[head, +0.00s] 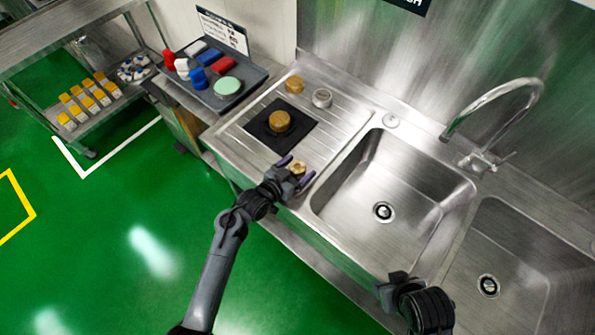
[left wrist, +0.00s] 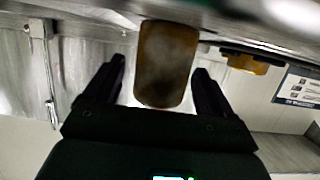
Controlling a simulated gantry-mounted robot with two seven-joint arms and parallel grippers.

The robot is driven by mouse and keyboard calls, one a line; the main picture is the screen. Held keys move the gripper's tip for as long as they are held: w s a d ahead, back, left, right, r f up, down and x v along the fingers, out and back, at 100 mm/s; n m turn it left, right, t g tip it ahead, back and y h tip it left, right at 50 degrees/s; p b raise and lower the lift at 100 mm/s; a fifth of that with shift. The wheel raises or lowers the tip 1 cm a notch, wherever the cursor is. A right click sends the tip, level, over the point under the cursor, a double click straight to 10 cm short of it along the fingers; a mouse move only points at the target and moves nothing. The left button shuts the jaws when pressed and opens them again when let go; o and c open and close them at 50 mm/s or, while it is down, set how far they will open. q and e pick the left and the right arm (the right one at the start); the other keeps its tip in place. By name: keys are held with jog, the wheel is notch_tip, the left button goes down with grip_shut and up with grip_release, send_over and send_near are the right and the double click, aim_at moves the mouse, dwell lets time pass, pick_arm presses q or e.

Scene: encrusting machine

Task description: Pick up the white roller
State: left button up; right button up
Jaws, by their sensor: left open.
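White pieces lie in the dark tray at the upper left of the head view: a small white cylinder (head: 182,68) beside red pieces and a white piece (head: 195,48) farther back. I cannot tell which is the roller. My left gripper (head: 295,172) is open at the counter's front edge, well to the right of and nearer than the tray. A brass-coloured piece (head: 299,167) shows between its fingers. In the left wrist view, a brown rounded piece (left wrist: 166,62) shows between the spread fingers; contact is unclear. My right gripper (head: 392,290) is low in the head view, its jaws unclear.
The dark tray (head: 238,104) also holds red and blue pieces and a pale green disc (head: 227,86). Brass pieces (head: 279,121) and a silver cylinder (head: 322,98) stand on the drainboard. Two sink basins and a tall faucet (head: 492,98) are at the right.

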pick_arm(q)
jog(key=shift+f, duration=0.1)
jog(key=c, duration=1.1)
jog(key=shift+c, duration=0.2)
